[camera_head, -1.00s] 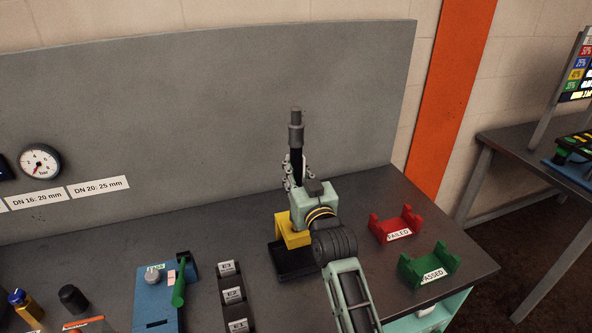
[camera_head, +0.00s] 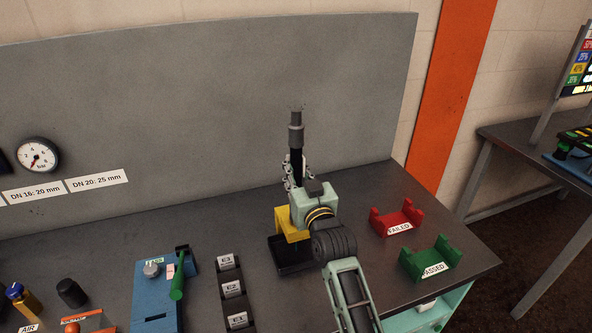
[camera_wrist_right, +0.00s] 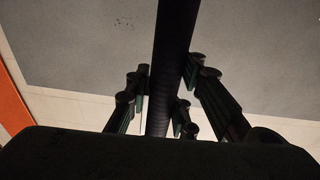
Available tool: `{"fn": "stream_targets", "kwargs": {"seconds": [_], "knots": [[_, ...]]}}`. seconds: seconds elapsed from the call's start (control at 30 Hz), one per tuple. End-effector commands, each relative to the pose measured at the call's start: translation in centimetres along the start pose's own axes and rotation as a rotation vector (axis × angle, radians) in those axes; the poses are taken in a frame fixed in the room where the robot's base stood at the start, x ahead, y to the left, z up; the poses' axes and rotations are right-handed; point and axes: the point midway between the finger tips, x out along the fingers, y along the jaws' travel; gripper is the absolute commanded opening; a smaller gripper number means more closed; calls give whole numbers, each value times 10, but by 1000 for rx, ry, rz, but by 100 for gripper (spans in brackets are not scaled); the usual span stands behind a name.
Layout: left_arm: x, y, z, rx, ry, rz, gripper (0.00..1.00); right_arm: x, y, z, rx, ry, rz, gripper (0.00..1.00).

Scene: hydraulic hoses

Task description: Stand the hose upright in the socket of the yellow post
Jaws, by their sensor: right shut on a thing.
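The hose (camera_head: 296,140) is black with grey metal end fittings and stands upright in my right gripper (camera_head: 297,172). The gripper is shut on its middle part. In the right wrist view the black hose (camera_wrist_right: 172,70) runs up between the fingers (camera_wrist_right: 165,105). The yellow post (camera_head: 290,222) stands on a black base, just in front of and below the gripper, partly covered by my right wrist. The hose's lower end and the socket are hidden behind the gripper and wrist, so I cannot tell whether they touch. My left gripper is not in view.
A red FAILED cradle (camera_head: 396,218) and a green PASSED cradle (camera_head: 430,262) stand to the right. A black rack labelled E1 to E3 (camera_head: 234,292) and a blue fixture (camera_head: 157,298) with a green lever stand to the left. A grey panel (camera_head: 200,110) rises behind.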

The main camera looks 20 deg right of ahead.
Motion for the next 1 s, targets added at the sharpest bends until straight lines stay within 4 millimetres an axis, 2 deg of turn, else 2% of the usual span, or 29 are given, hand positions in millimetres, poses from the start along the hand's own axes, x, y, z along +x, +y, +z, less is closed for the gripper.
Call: {"fn": "stream_targets", "kwargs": {"seconds": [0.2, 0.23, 0.5, 0.83, 1.0], "knots": [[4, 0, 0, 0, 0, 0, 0, 0, 0, 3, 0, 6, 0, 0], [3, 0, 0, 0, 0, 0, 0, 0, 0, 3, 0, 7, 0, 22], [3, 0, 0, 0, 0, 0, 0, 0, 0, 4, 0, 3, 0, 46], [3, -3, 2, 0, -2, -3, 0, -2, 0, 8, -1, -5, 0, 46], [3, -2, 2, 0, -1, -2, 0, -19, 0, 8, -1, -3, 0, 46]]}}
